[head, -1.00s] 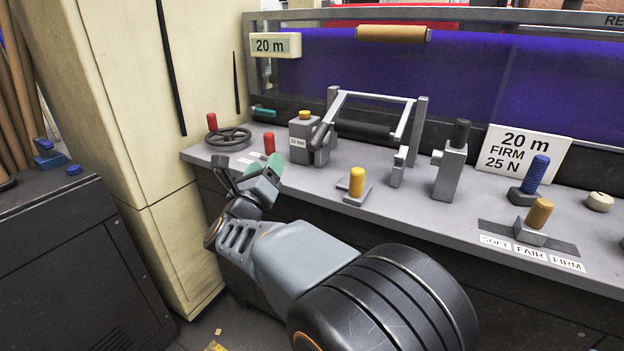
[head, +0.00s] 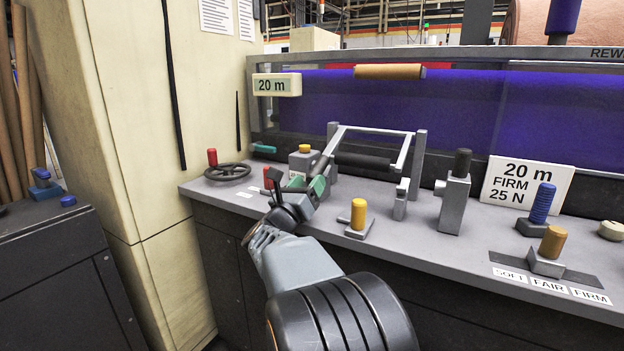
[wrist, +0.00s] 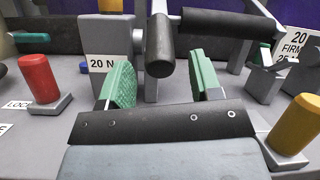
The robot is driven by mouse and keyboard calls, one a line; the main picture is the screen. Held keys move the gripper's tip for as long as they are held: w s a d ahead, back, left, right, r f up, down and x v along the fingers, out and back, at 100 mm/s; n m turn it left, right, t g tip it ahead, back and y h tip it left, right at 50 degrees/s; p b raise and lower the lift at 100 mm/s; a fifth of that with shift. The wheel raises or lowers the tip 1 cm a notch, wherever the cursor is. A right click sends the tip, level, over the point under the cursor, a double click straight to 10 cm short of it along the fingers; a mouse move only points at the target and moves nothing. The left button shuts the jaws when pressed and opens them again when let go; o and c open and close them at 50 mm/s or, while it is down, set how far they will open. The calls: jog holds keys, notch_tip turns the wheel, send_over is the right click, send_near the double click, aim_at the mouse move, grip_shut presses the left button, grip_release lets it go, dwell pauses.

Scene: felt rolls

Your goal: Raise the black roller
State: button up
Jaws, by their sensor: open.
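The black roller (head: 362,160) lies level between the light arms of a grey frame on the bench; it also shows in the wrist view (wrist: 230,23). A dark cylindrical handle (wrist: 160,48) sticks out at the frame's left side, its rounded end facing me. My gripper (head: 307,184) is open, with green pads, in front of this handle. In the wrist view, the handle end appears between the two pads of my gripper (wrist: 164,82), with space on both sides. I cannot tell whether it is between the pads in depth.
A red knob (wrist: 38,78) stands left of my gripper and a yellow knob (head: 358,213) right of it. A grey block (head: 303,162) with a yellow cap is close behind. A handwheel (head: 228,171) is at the left, a black-topped post (head: 456,190) to the right.

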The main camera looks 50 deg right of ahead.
jog(key=shift+x, duration=1.3)
jog(key=shift+c, duration=0.2)
grip_shut()
